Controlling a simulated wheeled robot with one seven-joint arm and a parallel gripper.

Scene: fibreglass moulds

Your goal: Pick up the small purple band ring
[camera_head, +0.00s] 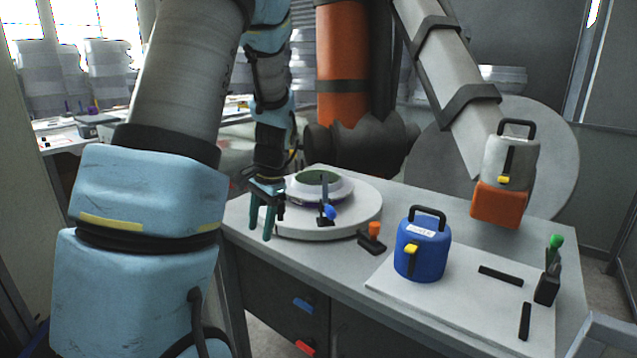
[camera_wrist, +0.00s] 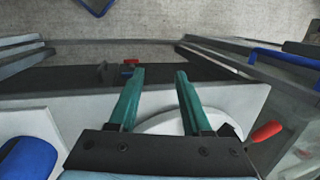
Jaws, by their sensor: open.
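I cannot make out a small purple band ring in either view. My gripper (camera_head: 261,230) points down at the left end of the grey workbench (camera_head: 410,203), in front of the left side of the round white turntable (camera_head: 363,217). In the wrist view my gripper (camera_wrist: 160,72) shows two teal fingers spread apart with nothing between them. The fingertips appear over the bench's edge region, and part of a white disc (camera_wrist: 172,124) shows between and behind the fingers.
A blue canister (camera_head: 421,252) stands on a white board (camera_head: 459,307) with black bars. A black clamp with an orange knob (camera_head: 374,230) lies by the turntable, and a green-knobbed clamp (camera_head: 550,275) stands at right.

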